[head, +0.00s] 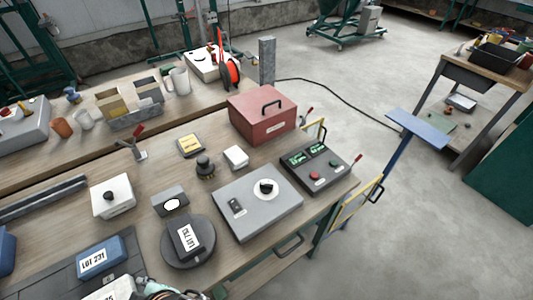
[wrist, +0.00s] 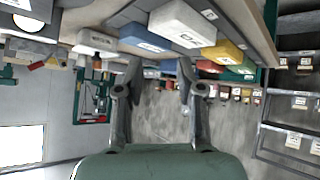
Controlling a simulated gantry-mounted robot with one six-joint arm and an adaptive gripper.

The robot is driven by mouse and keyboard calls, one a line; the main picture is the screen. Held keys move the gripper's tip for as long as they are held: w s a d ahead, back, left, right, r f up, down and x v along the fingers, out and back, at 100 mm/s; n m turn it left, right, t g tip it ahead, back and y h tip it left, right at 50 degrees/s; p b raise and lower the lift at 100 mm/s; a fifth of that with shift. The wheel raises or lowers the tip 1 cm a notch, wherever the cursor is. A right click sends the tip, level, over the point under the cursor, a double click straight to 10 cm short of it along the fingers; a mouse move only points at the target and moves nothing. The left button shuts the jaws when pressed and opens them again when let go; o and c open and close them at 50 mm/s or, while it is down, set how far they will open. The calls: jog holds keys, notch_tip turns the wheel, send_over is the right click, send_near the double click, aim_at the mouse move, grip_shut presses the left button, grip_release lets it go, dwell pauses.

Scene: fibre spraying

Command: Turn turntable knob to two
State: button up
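A dark round turntable (head: 187,252) stands near the front edge of the wooden bench, with a labelled block (head: 189,240) on it. A small grey box (head: 170,201) with a white oval face is just behind it. To its right, a flat grey panel (head: 257,211) carries a black knob (head: 266,186) on a white dial and a dark switch. A white box (head: 112,197) to the left also has a black knob (head: 109,196). The dial marks are too small to read. My gripper (wrist: 160,80) is open and empty in the wrist view, apart from the knobs.
A two-display control box (head: 314,166) and a red case (head: 262,113) stand at the right. A blue LOT 231 block (head: 99,257) lies at the front left. A small black-topped object (head: 205,167) stands behind the panel. In the wrist view, several labelled boxes (wrist: 182,24) line a bench edge.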

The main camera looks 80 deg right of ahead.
jog(key=d+r+g+h+p, duration=0.1)
jog(key=d+r+g+p, duration=0.25)
jog(key=d, duration=0.75)
jog(key=g+y+p, duration=0.3)
jog(key=g+p, duration=0.3)
jog(key=p, duration=0.6)
send_over(266, 184)
jog(key=shift+s+f, duration=0.15)
jog(key=shift+f, duration=0.5)
notch_tip(266, 184, down, 8)
jog(key=shift+f+b, duration=0.1)
jog(key=shift+b, duration=0.45)
grip_shut()
